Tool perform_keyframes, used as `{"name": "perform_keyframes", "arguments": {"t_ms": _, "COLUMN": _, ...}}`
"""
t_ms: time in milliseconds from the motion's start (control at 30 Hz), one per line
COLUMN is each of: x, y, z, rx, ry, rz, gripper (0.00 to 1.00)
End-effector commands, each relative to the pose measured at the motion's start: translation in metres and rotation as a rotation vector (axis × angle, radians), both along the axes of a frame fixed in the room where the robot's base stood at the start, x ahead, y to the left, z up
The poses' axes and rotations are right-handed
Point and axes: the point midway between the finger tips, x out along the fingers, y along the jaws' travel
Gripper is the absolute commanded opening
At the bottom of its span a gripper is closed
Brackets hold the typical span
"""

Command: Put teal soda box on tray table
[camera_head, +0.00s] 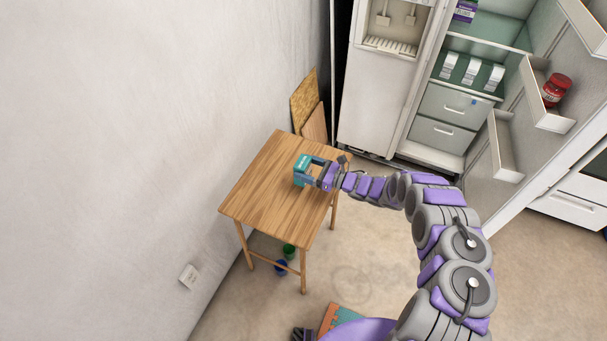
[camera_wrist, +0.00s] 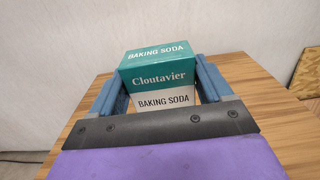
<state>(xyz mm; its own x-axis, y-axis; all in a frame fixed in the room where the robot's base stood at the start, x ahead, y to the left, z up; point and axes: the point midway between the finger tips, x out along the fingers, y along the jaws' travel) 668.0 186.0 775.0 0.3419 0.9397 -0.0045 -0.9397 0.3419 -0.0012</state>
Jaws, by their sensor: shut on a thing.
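The teal soda box (camera_head: 302,164) is at the tray table, held in my gripper (camera_head: 314,171). In the wrist view the box (camera_wrist: 160,80) is teal and white, upright, and reads "BAKING SODA" and "Cloutavier". The blue fingers of my gripper (camera_wrist: 160,92) are on its left and right sides, shut on it. The wooden tray table (camera_head: 265,190) is below the box, and its top (camera_wrist: 265,120) also shows in the wrist view. Whether the underside of the box touches the top is hidden by my gripper.
An open fridge (camera_head: 430,75) with shelves and drawers stands behind the table, with a red jar (camera_head: 555,90) in its door. Boards (camera_head: 306,105) lean at the wall behind the table. A green item (camera_head: 289,251) and a blue item (camera_head: 281,267) lie beneath the table. The rest of the tabletop is clear.

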Motion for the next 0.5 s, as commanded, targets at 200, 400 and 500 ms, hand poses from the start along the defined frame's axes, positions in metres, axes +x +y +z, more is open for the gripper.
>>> {"name": "perform_keyframes", "arguments": {"t_ms": 200, "x": 0.002, "y": 0.012, "z": -0.03, "rx": 0.007, "ry": 0.002, "rz": 0.0, "gripper": 0.38}}
{"name": "perform_keyframes", "arguments": {"t_ms": 400, "x": 0.003, "y": 0.013, "z": -0.036, "rx": 0.001, "ry": -0.003, "rz": 0.002, "gripper": 0.38}}
{"name": "perform_keyframes", "arguments": {"t_ms": 500, "x": 0.003, "y": 0.013, "z": -0.035, "rx": 0.0, "ry": -0.002, "rz": 0.002, "gripper": 0.38}}
